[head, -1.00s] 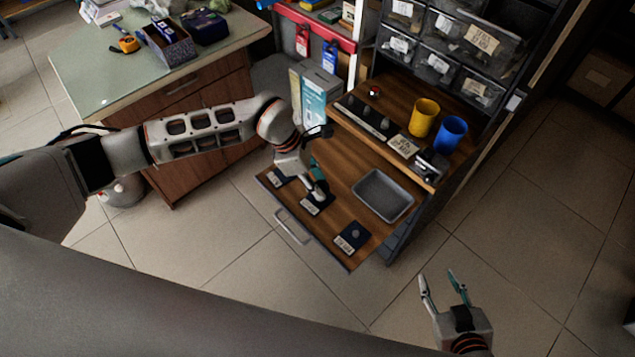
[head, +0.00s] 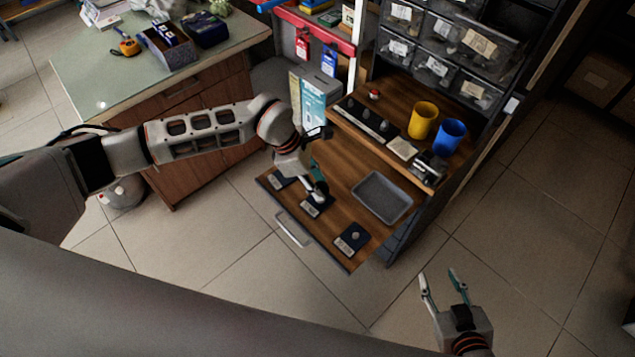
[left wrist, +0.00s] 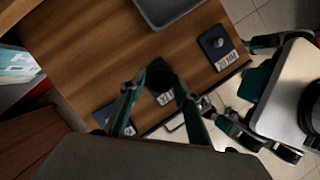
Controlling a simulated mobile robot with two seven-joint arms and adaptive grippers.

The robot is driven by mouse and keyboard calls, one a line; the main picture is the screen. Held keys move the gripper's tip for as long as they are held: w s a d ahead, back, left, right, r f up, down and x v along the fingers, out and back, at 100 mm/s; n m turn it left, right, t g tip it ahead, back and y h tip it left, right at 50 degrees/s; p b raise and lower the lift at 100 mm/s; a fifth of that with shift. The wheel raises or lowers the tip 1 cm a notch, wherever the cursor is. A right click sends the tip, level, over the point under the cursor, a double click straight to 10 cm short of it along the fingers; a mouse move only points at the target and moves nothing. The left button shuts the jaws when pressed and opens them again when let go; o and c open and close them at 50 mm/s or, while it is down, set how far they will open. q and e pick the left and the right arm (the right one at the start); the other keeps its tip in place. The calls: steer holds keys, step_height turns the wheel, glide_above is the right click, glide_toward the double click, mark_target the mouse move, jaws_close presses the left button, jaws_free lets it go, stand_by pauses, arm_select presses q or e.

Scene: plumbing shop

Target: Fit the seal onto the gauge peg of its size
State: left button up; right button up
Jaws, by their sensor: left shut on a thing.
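My left gripper (head: 318,186) is over the middle gauge plate (head: 309,209) on the pulled-out wooden board. In the left wrist view its fingertips (left wrist: 155,90) are shut on a small dark round thing, which looks like the seal (left wrist: 159,74). The middle peg is hidden under it, so I cannot tell if the seal is around the peg or above it. A near-right plate (head: 352,238) with a grey peg also shows in the left wrist view (left wrist: 217,43). A third plate (head: 279,180) lies at the left. My right gripper (head: 444,285) is open and empty over the floor.
A grey tray (head: 362,190) lies on the board to the right. Yellow (head: 422,120) and blue (head: 448,138) cups and a dark strip with several knobs (head: 362,118) stand on the shelf behind. A counter (head: 90,75) is at the left.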

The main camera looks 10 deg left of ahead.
stand_by(0.5)
arm_select(q)
steer(key=o, duration=0.5)
steer(key=shift+c, duration=0.2)
